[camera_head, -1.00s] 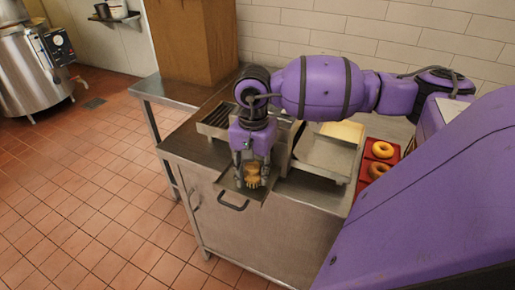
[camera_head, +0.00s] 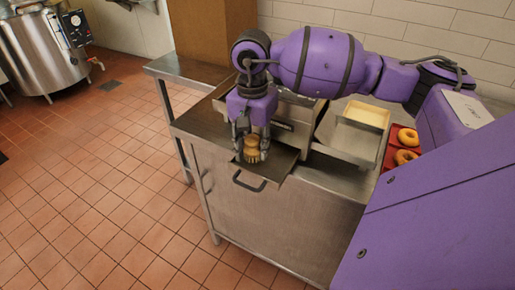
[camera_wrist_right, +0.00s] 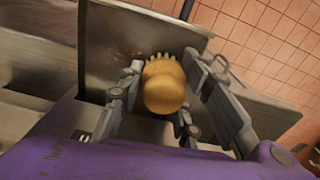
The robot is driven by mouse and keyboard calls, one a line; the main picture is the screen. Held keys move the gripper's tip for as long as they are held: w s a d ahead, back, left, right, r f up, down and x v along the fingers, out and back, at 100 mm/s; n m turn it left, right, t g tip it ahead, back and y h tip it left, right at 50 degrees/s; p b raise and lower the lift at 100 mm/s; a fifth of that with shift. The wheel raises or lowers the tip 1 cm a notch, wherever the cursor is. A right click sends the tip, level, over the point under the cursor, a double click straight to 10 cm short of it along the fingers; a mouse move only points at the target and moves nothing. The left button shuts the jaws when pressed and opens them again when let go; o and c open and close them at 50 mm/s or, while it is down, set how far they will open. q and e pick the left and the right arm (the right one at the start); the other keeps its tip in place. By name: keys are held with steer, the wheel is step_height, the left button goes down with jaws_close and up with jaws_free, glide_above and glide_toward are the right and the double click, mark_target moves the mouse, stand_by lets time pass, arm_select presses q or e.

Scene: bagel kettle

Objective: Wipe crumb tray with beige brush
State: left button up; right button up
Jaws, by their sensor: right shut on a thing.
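My right gripper (camera_head: 251,150) is shut on the beige brush (camera_head: 252,146), with bristles pointing down over the crumb tray (camera_head: 284,160). The tray is a flat dark metal pan pulled out at the counter's front, with a black handle below it. In the right wrist view, the brush's round knob (camera_wrist_right: 163,92) sits between the fingers, and its bristles lie at or just above the tray (camera_wrist_right: 125,40). Contact cannot be told. Small brown crumbs show on the tray to the left of the bristles. My left gripper is not in view.
A metal machine (camera_head: 293,124) stands behind the tray on the steel counter. To its right are a metal bin holding a pale yellow block (camera_head: 366,115) and a red tray with bagels (camera_head: 406,138). Open tiled floor lies left of the counter.

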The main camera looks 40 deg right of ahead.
mark_target(251, 138)
steer(key=shift+w+a+r, duration=0.15)
steer(key=shift+w, duration=0.05)
